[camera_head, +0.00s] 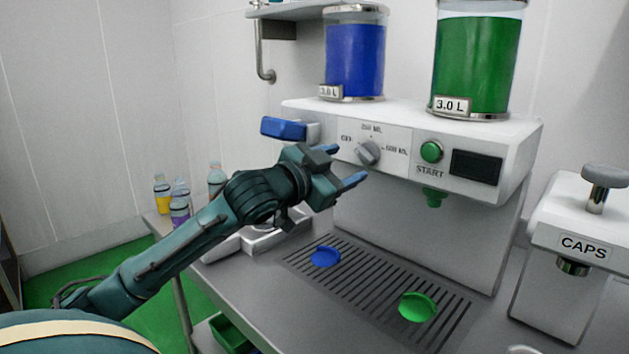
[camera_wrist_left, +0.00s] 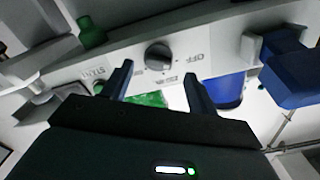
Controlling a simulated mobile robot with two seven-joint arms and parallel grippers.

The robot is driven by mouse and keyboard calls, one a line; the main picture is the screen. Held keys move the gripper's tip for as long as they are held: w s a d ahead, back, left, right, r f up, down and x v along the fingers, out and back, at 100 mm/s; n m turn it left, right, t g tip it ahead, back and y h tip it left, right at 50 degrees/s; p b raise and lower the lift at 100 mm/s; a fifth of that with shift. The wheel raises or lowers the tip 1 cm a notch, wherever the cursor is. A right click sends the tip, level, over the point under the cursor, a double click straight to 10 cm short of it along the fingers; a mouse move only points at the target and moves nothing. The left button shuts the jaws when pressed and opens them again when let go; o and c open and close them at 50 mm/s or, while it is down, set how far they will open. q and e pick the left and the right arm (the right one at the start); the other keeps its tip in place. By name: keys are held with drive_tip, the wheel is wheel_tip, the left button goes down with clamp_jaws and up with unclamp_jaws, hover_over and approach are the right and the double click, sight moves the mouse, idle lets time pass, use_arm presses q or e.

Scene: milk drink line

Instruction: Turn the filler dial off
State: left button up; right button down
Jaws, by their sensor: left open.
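The filler dial (camera_head: 369,153) is a grey knob on the white front panel of the filler machine (camera_head: 520,140), with OFF to its left, 250 ML above and 500 ML to its right. I cannot tell for sure which mark it points to. My left gripper (camera_head: 342,165) is open and empty, in front of the panel and just left of and below the dial. In the left wrist view the dial (camera_wrist_left: 158,55) shows beyond and between the two fingertips (camera_wrist_left: 158,73), apart from them. My right gripper is not in view.
A green START button (camera_head: 431,151) and dark display (camera_head: 477,166) sit right of the dial. A blue lever handle (camera_head: 284,128) is on the left. Blue and green tanks stand on top. A slotted drip tray (camera_head: 375,290) lies below, empty except for blue and green discs.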

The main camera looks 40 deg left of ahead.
use_arm(q)
drive_tip(key=s+b, duration=0.2)
drive_tip(key=s, duration=0.6)
drive_tip(key=shift+s+a, duration=0.15)
drive_tip(key=shift+a, duration=0.15)
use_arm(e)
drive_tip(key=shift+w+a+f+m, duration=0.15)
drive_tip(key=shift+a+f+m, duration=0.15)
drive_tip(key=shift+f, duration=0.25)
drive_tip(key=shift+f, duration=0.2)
